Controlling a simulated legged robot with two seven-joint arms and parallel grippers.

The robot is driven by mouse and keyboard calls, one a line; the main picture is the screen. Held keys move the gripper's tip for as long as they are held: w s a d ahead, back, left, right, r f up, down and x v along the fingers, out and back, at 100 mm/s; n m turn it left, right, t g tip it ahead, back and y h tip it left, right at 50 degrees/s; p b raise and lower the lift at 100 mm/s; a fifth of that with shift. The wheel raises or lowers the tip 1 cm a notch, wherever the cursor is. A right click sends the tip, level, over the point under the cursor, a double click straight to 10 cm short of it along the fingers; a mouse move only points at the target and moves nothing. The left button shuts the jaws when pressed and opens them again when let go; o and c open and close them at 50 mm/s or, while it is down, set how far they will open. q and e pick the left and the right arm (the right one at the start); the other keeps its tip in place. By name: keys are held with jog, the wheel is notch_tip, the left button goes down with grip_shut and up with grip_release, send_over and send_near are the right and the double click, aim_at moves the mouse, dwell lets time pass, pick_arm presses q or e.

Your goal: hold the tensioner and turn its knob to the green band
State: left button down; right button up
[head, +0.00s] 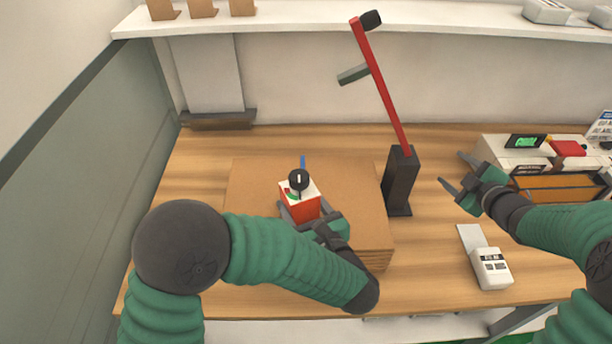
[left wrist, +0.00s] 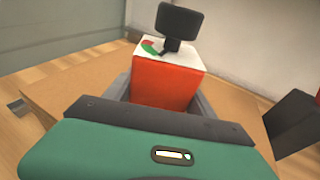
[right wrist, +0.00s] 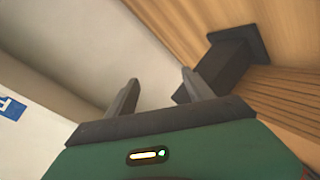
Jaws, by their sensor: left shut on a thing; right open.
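The tensioner (head: 305,207) is a red box with a white top, standing upright over the stack of brown cardboard. Its black knob (head: 299,180) has a white pointer mark. Red and green bands show on the white top; the left wrist view shows the green band (left wrist: 149,48) beside the knob's stem. I cannot tell exactly where the pointer stands against the bands. My left gripper (head: 302,216) is shut on the red body, one finger on each side. My right gripper (head: 453,172) is open and empty, well to the right of the tensioner, beyond the dark post.
The cardboard stack (head: 250,210) lies on the wooden table (head: 440,240). A dark stand (head: 400,180) with a leaning red arm (head: 378,85) rises between the tensioner and my right gripper. A white handheld device (head: 490,268) lies at right, a cash register (head: 520,150) behind it.

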jog(key=s+d+f+m+g+h, duration=0.25)
jog(key=d+h, duration=0.25)
jog(key=d, duration=0.7)
jog(key=n+g+y, duration=0.3)
jog(key=g+y, duration=0.5)
jog(key=y, duration=0.5)
send_near(304, 175)
jog(key=w+d+f, duration=0.1)
jog(key=d+f, duration=0.2)
jog(key=w+d+f, duration=0.1)
jog(key=d+f, duration=0.2)
jog(key=f, duration=0.1)
jog(key=w+d+f, duration=0.1)
jog(key=d+f, duration=0.2)
jog(key=shift+w+f, duration=0.15)
jog(key=shift+f, duration=0.25)
jog(key=s+a+r+n+g+y, duration=0.2)
jog(key=a+r+n+y, duration=0.15)
jog(key=a+r, duration=0.35)
jog(key=shift+t+y, duration=0.25)
jog(key=shift+y, duration=0.1)
jog(key=x, duration=1)
jog(key=shift+a+r, duration=0.3)
jog(key=shift+a, duration=0.25)
